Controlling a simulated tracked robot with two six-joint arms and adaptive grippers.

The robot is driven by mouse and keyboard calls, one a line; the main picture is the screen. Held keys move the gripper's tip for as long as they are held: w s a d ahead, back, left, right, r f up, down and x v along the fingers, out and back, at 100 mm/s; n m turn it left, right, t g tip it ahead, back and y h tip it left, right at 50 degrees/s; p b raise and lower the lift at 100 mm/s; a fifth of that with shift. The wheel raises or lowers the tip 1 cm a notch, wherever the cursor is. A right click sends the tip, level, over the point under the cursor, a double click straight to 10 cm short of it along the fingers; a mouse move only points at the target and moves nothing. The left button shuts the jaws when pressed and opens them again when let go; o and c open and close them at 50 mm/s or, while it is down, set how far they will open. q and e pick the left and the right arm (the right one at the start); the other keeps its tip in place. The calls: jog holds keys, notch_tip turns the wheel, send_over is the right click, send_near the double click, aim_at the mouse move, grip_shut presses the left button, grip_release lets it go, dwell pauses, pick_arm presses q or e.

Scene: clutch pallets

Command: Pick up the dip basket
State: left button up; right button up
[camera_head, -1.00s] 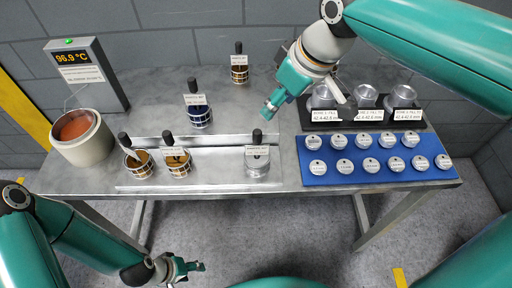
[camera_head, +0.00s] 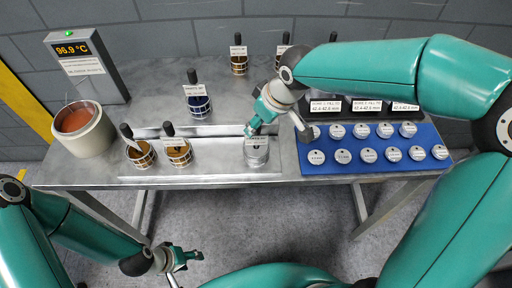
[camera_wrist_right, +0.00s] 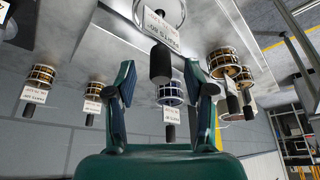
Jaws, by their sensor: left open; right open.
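Several dip baskets with black handles and white tags stand on the steel table. Two with amber contents, a left one (camera_head: 141,158) and a right one (camera_head: 179,156), stand at front left. A dark blue one (camera_head: 199,106) stands behind them. A plain silver vessel (camera_head: 257,157) with a tag stands at front centre; it also shows at the top of the wrist view (camera_wrist_right: 166,8). My right gripper (camera_head: 254,128) is open at its handle, which shows between the fingers (camera_wrist_right: 158,66) in the wrist view; contact is unclear. My left gripper (camera_head: 184,259) is open and empty, low in front of the table.
An orange-filled pot (camera_head: 84,132) and a temperature display (camera_head: 75,50) reading 96.9 °C stand at left. More baskets stand at the back, one amber (camera_head: 238,65).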

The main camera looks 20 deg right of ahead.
aim_at(256, 140)
jog(key=shift+x, duration=1.5)
grip_shut()
jog(key=shift+w+r, duration=0.1)
jog(key=shift+r, duration=0.1)
